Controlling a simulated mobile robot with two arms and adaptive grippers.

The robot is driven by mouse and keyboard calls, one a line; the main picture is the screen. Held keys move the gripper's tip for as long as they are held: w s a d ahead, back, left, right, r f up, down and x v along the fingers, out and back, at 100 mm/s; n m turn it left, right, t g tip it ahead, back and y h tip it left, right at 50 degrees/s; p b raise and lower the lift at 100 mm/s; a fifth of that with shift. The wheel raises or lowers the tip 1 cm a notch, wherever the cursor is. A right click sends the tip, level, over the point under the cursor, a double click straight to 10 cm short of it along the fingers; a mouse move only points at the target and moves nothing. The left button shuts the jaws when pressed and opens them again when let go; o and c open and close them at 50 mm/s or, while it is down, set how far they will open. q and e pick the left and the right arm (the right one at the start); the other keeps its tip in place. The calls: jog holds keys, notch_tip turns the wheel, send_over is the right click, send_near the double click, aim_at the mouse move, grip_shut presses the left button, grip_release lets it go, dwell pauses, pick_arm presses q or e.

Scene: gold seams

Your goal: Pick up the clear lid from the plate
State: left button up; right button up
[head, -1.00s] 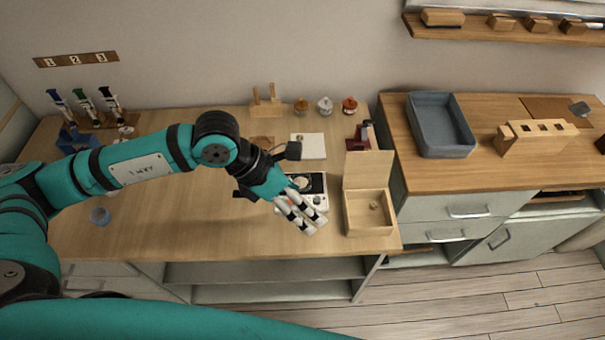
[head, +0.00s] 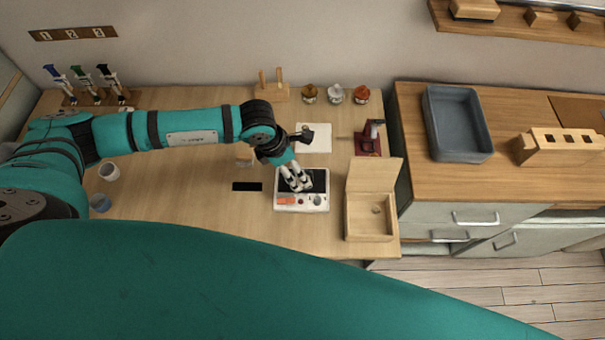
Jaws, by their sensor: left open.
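The plate (head: 317,182) is a small device with a dark top and a white front panel with knobs, in the middle right of the table in the head view. My left gripper (head: 299,186) is over its dark top, fingers pointing down and open. I cannot make out the clear lid; the fingers cover much of the plate's top. Whether the fingertips touch anything is too small to tell. My right gripper is out of view.
An open wooden box (head: 371,216) stands right of the plate. A white sheet (head: 313,138) and a dark red stand (head: 368,142) lie behind it. Several small jars (head: 335,94) line the wall.

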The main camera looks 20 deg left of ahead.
aim_at(299, 181)
pick_arm(q)
jog(key=shift+p+x, duration=0.3)
jog(key=shift+x, duration=0.75)
jog(key=shift+d+f+p, duration=0.1)
jog(key=shift+f+p, duration=0.2)
jog(key=p+x, duration=0.1)
jog(key=x, duration=0.2)
jog(key=shift+d+f+p, duration=0.1)
jog(key=shift+f+p, duration=0.2)
jog(key=shift+d+f, duration=0.1)
jog(key=shift+f, duration=0.35)
jog(key=c, duration=1)
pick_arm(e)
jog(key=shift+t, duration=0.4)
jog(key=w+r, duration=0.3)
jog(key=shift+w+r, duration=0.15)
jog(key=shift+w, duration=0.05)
